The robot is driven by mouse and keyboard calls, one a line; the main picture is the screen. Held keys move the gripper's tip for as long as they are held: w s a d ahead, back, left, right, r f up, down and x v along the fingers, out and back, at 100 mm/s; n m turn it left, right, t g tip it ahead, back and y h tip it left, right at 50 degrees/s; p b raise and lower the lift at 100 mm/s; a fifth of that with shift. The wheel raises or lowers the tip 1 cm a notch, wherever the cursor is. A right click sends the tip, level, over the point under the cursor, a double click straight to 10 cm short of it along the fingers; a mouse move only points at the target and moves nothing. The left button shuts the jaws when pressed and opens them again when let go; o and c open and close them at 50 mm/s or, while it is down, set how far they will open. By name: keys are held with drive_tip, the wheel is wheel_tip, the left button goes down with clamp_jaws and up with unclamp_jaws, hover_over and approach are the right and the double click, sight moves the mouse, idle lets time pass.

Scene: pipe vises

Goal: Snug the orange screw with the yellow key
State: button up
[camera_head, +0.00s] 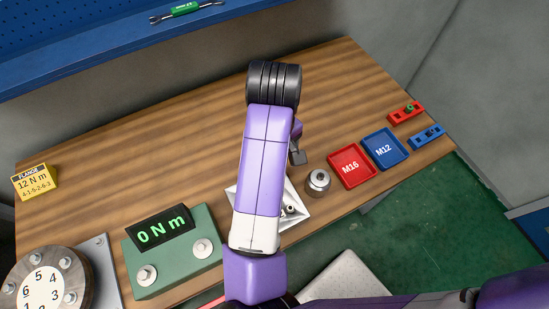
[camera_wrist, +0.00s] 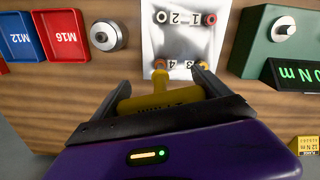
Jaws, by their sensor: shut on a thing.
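In the wrist view my gripper (camera_wrist: 163,84) is shut on the yellow key (camera_wrist: 160,101), whose handle lies crosswise between the fingers. The key's shaft points up toward the white plate (camera_wrist: 183,42), which carries printed numbers and several coloured screw heads. An orange-looking head (camera_wrist: 202,64) sits at the plate's near right, and a red-orange one (camera_wrist: 209,19) at its far right. A pale head (camera_wrist: 161,16) is far left. The shaft tip overlaps the near-left spot; I cannot tell whether it touches. In the head view my arm hides the key and most of the white plate (camera_head: 301,217).
A green torque display (camera_head: 172,249) reading 0 N m stands left of the plate. A round metal piece (camera_head: 318,181), a red M16 tray (camera_head: 350,166) and a blue M12 tray (camera_head: 385,148) lie to the right. A yellow flange card (camera_head: 35,182) and numbered dial (camera_head: 42,292) are far left.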

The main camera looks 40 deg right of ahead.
drive_tip(key=shift+f, duration=0.15)
drive_tip(key=shift+r, duration=2.65)
